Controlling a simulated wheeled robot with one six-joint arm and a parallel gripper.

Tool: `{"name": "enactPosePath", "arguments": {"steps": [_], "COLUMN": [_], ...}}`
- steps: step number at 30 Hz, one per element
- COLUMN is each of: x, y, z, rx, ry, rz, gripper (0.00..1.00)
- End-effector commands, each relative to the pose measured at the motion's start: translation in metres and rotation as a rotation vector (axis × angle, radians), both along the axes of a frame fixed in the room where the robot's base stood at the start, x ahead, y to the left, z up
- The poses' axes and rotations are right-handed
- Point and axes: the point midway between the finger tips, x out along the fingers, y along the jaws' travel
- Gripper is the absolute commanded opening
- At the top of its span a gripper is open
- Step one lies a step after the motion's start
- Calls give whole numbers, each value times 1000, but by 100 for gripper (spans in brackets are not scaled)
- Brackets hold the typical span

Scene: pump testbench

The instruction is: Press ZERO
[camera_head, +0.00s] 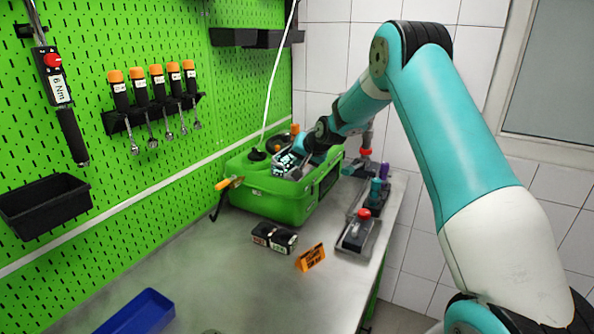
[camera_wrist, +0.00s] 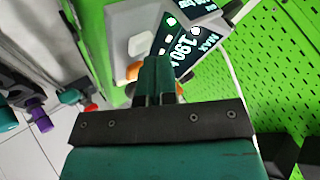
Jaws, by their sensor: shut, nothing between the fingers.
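A tester with a lit dark display (camera_wrist: 186,42) shows in the wrist view, its digits and the word MAX turned sideways. Small light buttons (camera_wrist: 167,37) line the display's near edge, one of them green; I cannot read which is ZERO. My gripper (camera_wrist: 157,62) is shut and empty, its fingertips pointing at the panel just below these buttons. Whether they touch it I cannot tell. In the head view the display (camera_head: 286,163) sits on top of the green pump case (camera_head: 280,198), with my gripper (camera_head: 298,152) just above it, partly hidden.
An orange-handled lever (camera_head: 229,183) sticks out from the case's left side. The green pegboard (camera_head: 130,40) with hanging tools rises on the left. The bench's front is mostly clear.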

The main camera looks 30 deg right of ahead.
Motion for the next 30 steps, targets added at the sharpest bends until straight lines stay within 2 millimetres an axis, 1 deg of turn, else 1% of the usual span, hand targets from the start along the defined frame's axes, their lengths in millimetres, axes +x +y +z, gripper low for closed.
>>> {"name": "enactPosePath", "arguments": {"steps": [22, 30], "x": [0, 0], "y": [0, 0], "z": [-10, -9], "rx": [0, 0], "ry": [0, 1], "rz": [0, 0], "gripper": [0, 0]}}
